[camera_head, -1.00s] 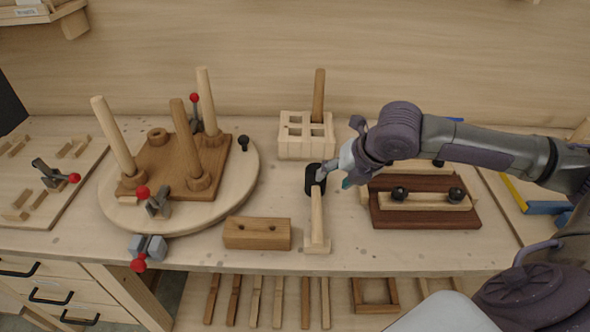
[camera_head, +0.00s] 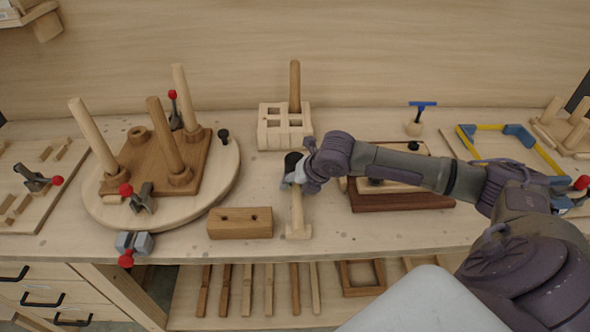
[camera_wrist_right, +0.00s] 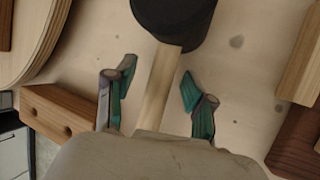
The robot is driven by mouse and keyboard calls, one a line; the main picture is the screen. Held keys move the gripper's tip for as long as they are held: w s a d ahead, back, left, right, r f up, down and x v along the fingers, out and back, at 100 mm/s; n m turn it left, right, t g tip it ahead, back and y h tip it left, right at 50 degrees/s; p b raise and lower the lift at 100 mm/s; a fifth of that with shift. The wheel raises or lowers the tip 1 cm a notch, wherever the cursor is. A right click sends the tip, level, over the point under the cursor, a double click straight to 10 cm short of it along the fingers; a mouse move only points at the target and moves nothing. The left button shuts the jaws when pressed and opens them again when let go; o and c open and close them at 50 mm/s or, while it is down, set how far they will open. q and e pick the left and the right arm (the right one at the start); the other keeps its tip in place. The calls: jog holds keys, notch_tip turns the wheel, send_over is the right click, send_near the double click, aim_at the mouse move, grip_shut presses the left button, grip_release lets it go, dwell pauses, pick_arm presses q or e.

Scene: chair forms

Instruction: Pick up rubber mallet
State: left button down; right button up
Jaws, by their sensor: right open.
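The rubber mallet has a black head (camera_head: 293,163) and a pale wooden handle (camera_head: 297,208). It lies on the bench, head toward the back and handle toward the front edge. My right gripper (camera_head: 294,180) is over the handle just below the head. In the right wrist view, the open fingers of my right gripper (camera_wrist_right: 157,95) stand on either side of the handle (camera_wrist_right: 157,90), with a gap on both sides. The black head (camera_wrist_right: 175,15) is beyond the fingertips. My left gripper is not in view.
A wooden block with two holes (camera_head: 240,223) lies left of the mallet. A round board with dowels (camera_head: 222,180) is farther left. A slotted block (camera_head: 284,128) stands behind. A dark red-brown board (camera_head: 395,203) lies to the right.

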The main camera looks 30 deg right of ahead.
jog(key=shift+w+f, duration=0.1)
jog(key=shift+c, duration=0.3)
jog(key=c, duration=0.5)
grip_shut()
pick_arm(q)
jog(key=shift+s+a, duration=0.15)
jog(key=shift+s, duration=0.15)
pick_arm(e)
jog(key=shift+r, duration=0.2)
